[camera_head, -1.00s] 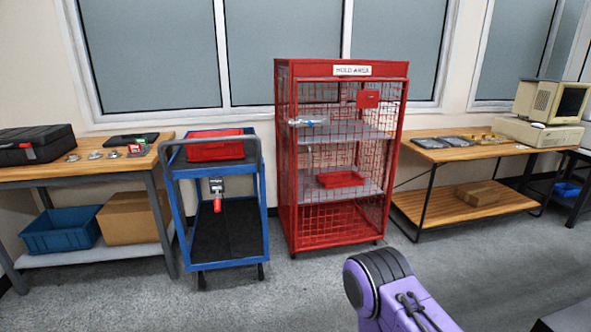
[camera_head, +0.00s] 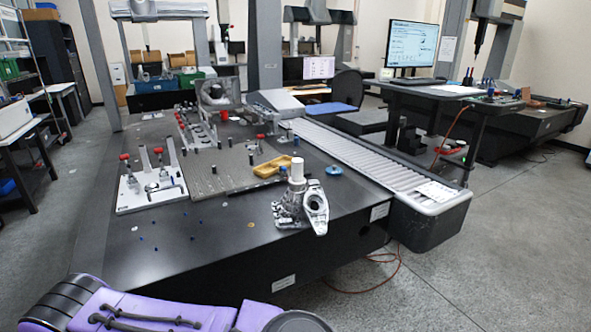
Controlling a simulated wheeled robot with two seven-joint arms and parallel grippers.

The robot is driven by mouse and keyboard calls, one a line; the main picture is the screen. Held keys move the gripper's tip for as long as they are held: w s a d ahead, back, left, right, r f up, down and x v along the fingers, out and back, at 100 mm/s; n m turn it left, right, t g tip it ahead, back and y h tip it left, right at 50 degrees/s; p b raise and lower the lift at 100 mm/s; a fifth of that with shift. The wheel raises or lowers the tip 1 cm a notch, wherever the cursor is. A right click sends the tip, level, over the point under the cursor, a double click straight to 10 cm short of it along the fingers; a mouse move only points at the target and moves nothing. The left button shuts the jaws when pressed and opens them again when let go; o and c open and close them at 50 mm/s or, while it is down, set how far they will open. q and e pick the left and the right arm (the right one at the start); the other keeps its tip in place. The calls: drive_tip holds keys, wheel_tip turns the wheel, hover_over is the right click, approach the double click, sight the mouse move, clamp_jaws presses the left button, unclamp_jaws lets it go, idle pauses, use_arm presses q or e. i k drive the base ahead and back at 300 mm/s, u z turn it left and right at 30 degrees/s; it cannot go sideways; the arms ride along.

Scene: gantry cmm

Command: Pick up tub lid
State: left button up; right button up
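A small blue round piece (camera_head: 334,170) lies on the dark table (camera_head: 120,262), right of a yellow tray (camera_head: 272,166). It could be the tub lid, but it is too small to be sure. A grey metal casting (camera_head: 300,205) with a white cylinder on top stands close in front of it, near the table's right edge. Part of my purple arm (camera_head: 160,312) crosses the bottom of the view. Neither gripper shows.
A roller conveyor (camera_head: 350,155) runs along the table's right side. A fixture plate (camera_head: 150,187) with red-tipped clamps and a grey perforated plate (camera_head: 215,172) lie on the table. An orange cable (camera_head: 385,280) lies on the floor at right. The table's front left is mostly clear.

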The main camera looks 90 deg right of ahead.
sight(334, 171)
drive_tip(key=z, duration=3.55)
drive_tip(key=i, duration=0.45)
